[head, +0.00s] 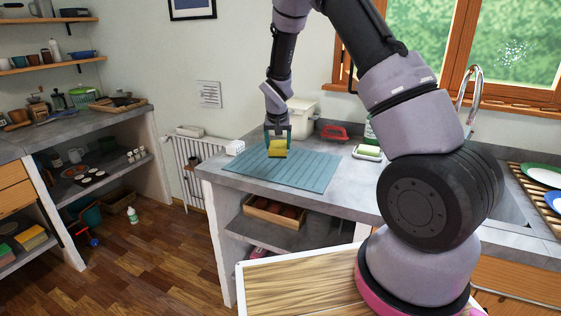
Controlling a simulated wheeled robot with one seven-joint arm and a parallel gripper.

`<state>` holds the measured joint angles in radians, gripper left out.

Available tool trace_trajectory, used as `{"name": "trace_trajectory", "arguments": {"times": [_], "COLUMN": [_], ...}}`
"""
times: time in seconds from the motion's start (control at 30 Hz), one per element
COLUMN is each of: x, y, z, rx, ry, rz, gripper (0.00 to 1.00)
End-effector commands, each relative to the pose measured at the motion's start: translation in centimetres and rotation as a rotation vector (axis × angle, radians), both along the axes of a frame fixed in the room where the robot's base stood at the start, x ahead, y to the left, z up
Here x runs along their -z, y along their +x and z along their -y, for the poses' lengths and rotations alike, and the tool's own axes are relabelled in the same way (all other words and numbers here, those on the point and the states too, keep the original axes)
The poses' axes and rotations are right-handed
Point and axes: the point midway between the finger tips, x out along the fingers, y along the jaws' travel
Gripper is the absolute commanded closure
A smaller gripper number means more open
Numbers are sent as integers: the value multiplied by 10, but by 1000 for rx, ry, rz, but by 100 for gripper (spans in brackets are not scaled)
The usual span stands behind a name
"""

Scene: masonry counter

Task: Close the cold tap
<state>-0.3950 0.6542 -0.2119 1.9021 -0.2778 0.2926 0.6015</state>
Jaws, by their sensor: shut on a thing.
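A curved silver tap spout (477,84) rises in front of the window at the right in the head view. Its lower part is hidden behind my arm, and no tap handle can be made out, so I cannot tell the cold tap's state. My gripper (277,141) is over the blue ribbed mat (285,171) on the counter, far to the left of the spout. It is shut on a yellow sponge-like block (278,150). I cannot tell whether the block touches the mat.
The sink basin (505,199) shows partly to the right of my arm, with plates on a slatted rack (523,172). A white bin (302,117), a red object (334,132) and a small dish with a pale green block (368,152) stand behind the mat.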

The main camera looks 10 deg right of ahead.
Motion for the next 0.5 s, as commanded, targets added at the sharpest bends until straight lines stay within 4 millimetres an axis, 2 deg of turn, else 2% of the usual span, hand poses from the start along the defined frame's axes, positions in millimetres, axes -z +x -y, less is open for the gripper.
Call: {"name": "trace_trajectory", "arguments": {"times": [0.1, 0.27, 0.5], "x": [20, 31, 62], "y": [-1, 0, -1], "z": [0, 0, 0], "rx": [-1, -1, -2], "ry": [-1, 0, -1], "rz": [-2, 0, -1], "gripper": [65, 65, 65]}}
